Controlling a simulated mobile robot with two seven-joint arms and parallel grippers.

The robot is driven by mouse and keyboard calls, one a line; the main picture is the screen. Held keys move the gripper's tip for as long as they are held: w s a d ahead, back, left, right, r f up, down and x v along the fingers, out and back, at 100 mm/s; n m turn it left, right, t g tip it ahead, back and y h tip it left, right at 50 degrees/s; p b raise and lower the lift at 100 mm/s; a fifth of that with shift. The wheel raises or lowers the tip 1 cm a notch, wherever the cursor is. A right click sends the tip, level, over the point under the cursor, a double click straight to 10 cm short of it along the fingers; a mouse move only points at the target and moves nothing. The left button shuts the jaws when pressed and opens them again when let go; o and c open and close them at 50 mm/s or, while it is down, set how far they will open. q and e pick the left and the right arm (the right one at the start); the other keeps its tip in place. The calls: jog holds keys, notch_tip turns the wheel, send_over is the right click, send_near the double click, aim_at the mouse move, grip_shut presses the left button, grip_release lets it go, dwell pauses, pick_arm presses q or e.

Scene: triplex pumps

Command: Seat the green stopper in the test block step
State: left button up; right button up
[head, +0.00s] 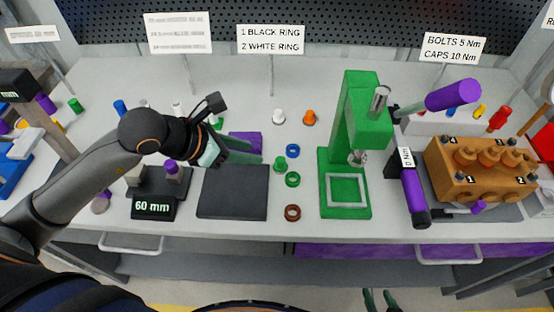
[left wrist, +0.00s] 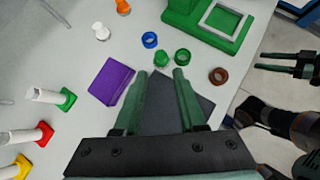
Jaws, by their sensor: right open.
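A small green stopper (head: 281,163) stands on the bench beside a green ring (head: 292,179). The stopper also shows in the left wrist view (left wrist: 160,57), just beyond my fingertips. My left gripper (left wrist: 161,74) is open and empty; its two fingers are apart and point toward the stopper. In the head view my left gripper (head: 262,149) hangs near a purple block (head: 245,137) and a dark grey pad (head: 232,203). I cannot tell which thing is the test block; no step shows clearly. My right gripper (head: 379,299) is open and empty, low in front of the bench.
A blue ring (head: 293,150), a brown ring (head: 292,212), a white stopper (head: 279,116) and an orange stopper (head: 309,117) stand nearby. A green press (head: 358,125) rises to the right. The orange-brown pump block (head: 480,168) is farther right. The bench behind the stoppers is clear.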

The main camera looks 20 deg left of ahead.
aim_at(281, 159)
pick_arm(q)
jog(key=p+x, duration=0.1)
jog(key=x, duration=1.1)
jog(key=shift+w+d+f, duration=0.1)
jog(key=shift+c, duration=0.2)
grip_shut()
